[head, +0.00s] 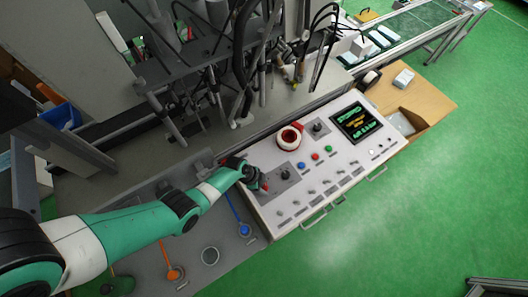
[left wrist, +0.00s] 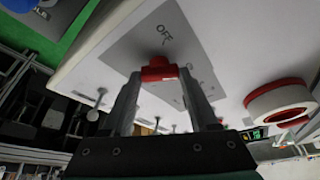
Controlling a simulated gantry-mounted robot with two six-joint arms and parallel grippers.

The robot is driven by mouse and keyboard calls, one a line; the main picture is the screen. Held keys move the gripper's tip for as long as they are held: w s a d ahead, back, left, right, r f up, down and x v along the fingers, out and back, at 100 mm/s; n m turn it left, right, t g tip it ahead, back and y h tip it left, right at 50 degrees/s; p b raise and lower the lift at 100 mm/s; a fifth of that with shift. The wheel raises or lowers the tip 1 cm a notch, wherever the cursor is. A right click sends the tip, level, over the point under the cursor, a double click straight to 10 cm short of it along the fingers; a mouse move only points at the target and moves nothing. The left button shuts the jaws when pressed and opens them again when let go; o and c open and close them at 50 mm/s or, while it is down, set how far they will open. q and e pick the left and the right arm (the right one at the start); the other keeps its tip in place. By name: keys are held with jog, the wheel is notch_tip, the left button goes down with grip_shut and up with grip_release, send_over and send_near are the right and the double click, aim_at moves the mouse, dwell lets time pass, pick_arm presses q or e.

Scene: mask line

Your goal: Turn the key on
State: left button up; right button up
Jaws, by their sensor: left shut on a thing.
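The key is a small red piece (left wrist: 160,73) on a grey plate marked "OFF" in the left wrist view. The plate is part of the white control console (head: 343,160). My left gripper (head: 261,182) is at the console's left end in the head view, with a bit of red showing at its tips. In the left wrist view my left gripper's two fingers (left wrist: 161,78) stand on either side of the red key and are shut on it. The key's stem and the lower part of the plate are partly hidden. My right gripper is not in view.
Coloured buttons, several small switches and a lit screen (head: 355,121) fill the panel. Machinery with hoses stands behind. Green floor (head: 430,215) is open in front.

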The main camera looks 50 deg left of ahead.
pick_arm(q)
jog(key=shift+a+f+m+g+h, duration=0.1)
jog(key=shift+m+g+h, duration=0.25)
jog(key=shift+m, duration=0.85)
jog(key=o, duration=1.4)
